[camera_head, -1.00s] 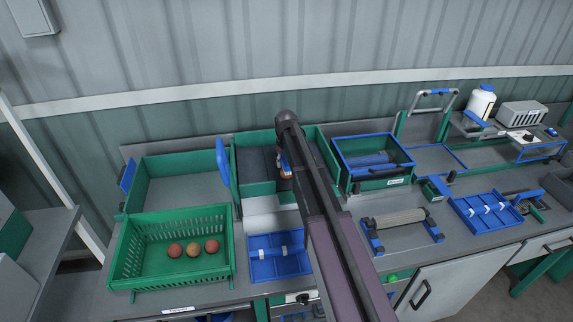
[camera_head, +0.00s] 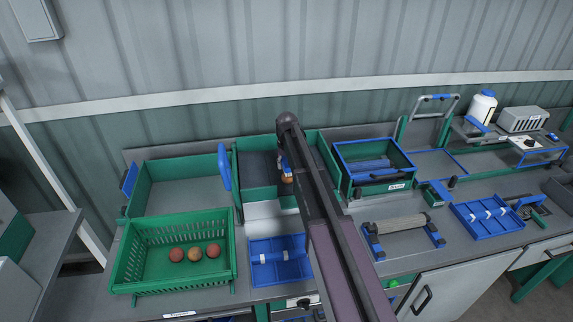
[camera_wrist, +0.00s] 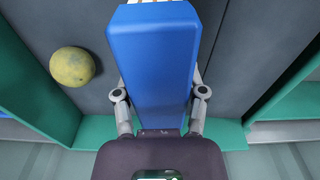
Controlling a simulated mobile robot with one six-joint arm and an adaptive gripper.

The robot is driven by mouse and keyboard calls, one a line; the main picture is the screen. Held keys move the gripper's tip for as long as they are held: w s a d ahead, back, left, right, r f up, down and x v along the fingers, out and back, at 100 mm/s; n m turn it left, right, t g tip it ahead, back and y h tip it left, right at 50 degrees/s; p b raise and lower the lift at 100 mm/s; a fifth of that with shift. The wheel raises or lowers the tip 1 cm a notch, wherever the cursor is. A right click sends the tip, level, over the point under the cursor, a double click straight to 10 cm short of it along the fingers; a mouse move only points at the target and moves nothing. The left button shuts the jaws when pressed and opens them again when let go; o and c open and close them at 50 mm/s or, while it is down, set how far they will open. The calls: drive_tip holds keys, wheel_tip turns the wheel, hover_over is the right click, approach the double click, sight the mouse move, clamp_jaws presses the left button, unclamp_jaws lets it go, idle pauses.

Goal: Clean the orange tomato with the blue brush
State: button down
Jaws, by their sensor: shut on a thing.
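My gripper (camera_wrist: 160,108) is shut on the blue brush (camera_wrist: 153,60), whose broad blue back fills the middle of the wrist view and hides what lies under it. In the head view the gripper is over the dark-floored green tray (camera_head: 254,192), mostly hidden by my arm, with a small blue part of the brush showing. A yellowish, speckled tomato (camera_wrist: 72,66) lies on the dark floor, left of the brush and apart from it. A small orange patch (camera_head: 288,179) shows below the gripper; I cannot tell what it is.
A green slatted basket (camera_head: 133,272) at the front left holds three reddish to orange tomatoes (camera_head: 195,253). A blue divided tray (camera_head: 268,272) stands beside it. A blue-rimmed green crate (camera_head: 378,184), a roller stand (camera_head: 402,224) and another blue tray (camera_head: 488,216) are to the right.

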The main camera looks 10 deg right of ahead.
sight(289, 172)
drive_tip(key=shift+r+p, duration=2.55)
drive_tip(key=shift+r, duration=0.2)
drive_tip(key=shift+f, duration=0.25)
drive_tip(key=shift+s+d+f+b, duration=0.1)
drive_tip(key=shift+s+f+b, duration=0.25)
drive_tip(key=shift+f+b, duration=0.55)
drive_tip(key=shift+s+a+f+b, duration=0.1)
drive_tip(key=shift+s+f+b, duration=0.3)
drive_tip(key=shift+f+b, duration=0.45)
drive_tip(key=shift+s+d+f+b, duration=0.1)
drive_tip(key=shift+s+f+b, duration=0.25)
drive_tip(key=shift+f+b, duration=0.55)
drive_tip(key=shift+r, duration=0.2)
drive_tip(key=shift+f+b, duration=0.4)
drive_tip(key=shift+b, duration=0.1)
drive_tip(key=shift+w, duration=1.05)
drive_tip(key=shift+s, duration=0.1)
drive_tip(key=shift+s, duration=2.1)
